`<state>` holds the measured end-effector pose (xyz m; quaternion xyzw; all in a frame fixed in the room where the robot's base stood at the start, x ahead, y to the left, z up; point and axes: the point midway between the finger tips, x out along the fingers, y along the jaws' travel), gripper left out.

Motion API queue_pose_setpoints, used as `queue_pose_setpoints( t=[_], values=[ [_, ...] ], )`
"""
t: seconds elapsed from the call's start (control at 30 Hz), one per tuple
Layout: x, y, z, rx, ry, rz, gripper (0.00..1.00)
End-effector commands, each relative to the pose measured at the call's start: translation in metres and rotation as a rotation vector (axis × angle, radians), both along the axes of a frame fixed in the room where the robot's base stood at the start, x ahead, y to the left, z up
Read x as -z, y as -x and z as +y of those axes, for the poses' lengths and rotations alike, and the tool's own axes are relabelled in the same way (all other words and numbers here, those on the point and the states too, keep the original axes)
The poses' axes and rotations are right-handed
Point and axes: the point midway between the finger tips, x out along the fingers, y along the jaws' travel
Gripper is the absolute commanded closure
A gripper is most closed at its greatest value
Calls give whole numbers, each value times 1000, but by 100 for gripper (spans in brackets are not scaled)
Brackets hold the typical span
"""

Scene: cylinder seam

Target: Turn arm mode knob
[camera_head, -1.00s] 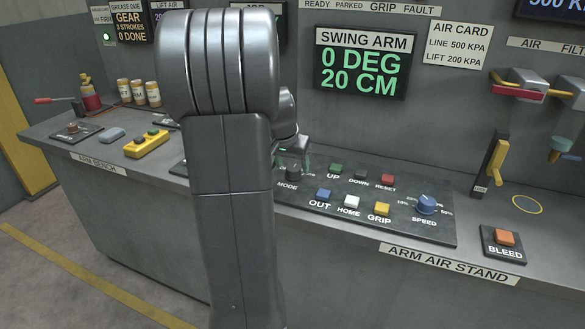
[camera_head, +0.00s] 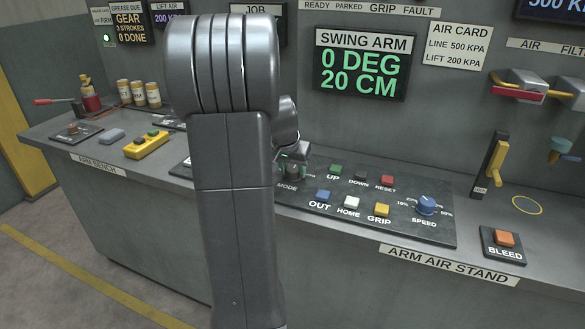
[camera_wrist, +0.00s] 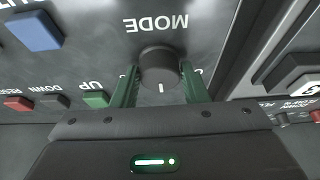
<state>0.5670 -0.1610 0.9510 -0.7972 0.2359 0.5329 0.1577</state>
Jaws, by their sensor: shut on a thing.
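The arm mode knob (camera_wrist: 160,68) is a round black knob with a white pointer line, beside the MODE label, in the wrist view. My gripper (camera_wrist: 160,82) has its two green fingers on either side of the knob, shut on it. In the wrist view the white line points toward the gripper body. In the head view my gripper (camera_head: 292,172) is down at the MODE label on the control panel (camera_head: 440,236), and my arm hides part of the panel's left end. The knob is mostly hidden there by the gripper.
Near the knob are UP (camera_head: 334,169), DOWN, RESET, OUT (camera_head: 323,196), HOME and GRIP (camera_head: 382,210) buttons, plus a blue speed knob (camera_head: 426,204). The swing arm display (camera_head: 361,65) reads 0 DEG, 20 CM. A bleed button (camera_head: 505,239) stands at the right.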

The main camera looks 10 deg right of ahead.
Motion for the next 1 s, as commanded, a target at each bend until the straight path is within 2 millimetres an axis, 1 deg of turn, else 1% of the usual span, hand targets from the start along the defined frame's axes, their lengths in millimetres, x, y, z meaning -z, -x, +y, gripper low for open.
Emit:
queue_pose_setpoints(
  t=[0.27,0.7,1.0],
  values=[
    [-3,0,-1,-132,-1,-2,82],
    [-2,0,-4,-498,-1,-2,82],
    [-1,0,-5,-687,1,-3,83]
  ],
)
